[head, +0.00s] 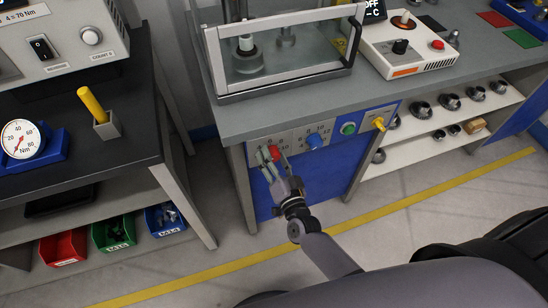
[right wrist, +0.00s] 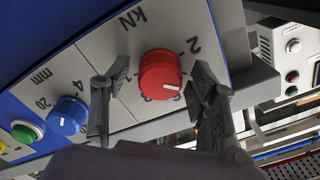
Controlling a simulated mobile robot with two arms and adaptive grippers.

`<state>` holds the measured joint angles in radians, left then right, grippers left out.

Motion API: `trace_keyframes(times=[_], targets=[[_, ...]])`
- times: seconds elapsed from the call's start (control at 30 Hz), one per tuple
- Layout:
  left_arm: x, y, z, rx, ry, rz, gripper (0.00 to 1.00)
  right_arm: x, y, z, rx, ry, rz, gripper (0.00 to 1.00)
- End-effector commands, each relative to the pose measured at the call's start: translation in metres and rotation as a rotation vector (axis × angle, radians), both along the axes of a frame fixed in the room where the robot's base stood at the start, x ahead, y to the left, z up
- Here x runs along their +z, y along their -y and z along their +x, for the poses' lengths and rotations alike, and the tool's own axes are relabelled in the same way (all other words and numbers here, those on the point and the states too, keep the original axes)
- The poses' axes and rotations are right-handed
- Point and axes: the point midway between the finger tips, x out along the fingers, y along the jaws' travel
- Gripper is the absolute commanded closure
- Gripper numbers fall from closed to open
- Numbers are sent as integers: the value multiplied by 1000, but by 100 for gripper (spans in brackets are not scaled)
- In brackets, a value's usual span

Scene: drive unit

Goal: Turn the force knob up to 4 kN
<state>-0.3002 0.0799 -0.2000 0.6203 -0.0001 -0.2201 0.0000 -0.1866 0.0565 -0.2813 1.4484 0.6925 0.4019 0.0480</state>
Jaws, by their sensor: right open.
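The red force knob (head: 275,152) is on the grey strip along the front of the press bench. In the right wrist view the red knob (right wrist: 160,72) sits beside an upside-down "kN" label, with scale numbers partly hidden around it. Its short white mark points to the lower right in that view; I cannot tell which number it meets. My right gripper (head: 273,160) is at the knob. In the right wrist view its two fingers (right wrist: 157,92) stand apart on either side of the knob, with visible gaps. My left gripper is not in view.
A blue knob (head: 315,140) with a mm scale, a green button (head: 348,128) and a yellow knob (head: 379,124) are on the same front, to the right. The glass-sided press enclosure (head: 285,55) stands above on the bench. A dark table (head: 75,150) is at left.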

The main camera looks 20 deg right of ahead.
Motion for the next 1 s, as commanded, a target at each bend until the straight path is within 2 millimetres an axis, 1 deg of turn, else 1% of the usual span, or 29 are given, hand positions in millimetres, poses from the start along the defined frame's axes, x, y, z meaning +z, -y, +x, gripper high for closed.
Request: trace_keyframes(times=[0.17,0.27,0.37,0.6,0.7,0.83,1.0], targets=[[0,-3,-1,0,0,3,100,0,0,-2,0,0,0,46],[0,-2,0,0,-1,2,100,-1,0,-11,0,-1,0,46],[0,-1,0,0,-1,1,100,-1,1,-28,-1,-2,1,46],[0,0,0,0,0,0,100,-1,3,-80,1,-4,0,46],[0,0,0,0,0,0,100,0,3,-98,1,-1,-1,46],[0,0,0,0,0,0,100,-1,4,-113,0,-1,1,46],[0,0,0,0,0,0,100,0,4,-120,0,0,1,46]])
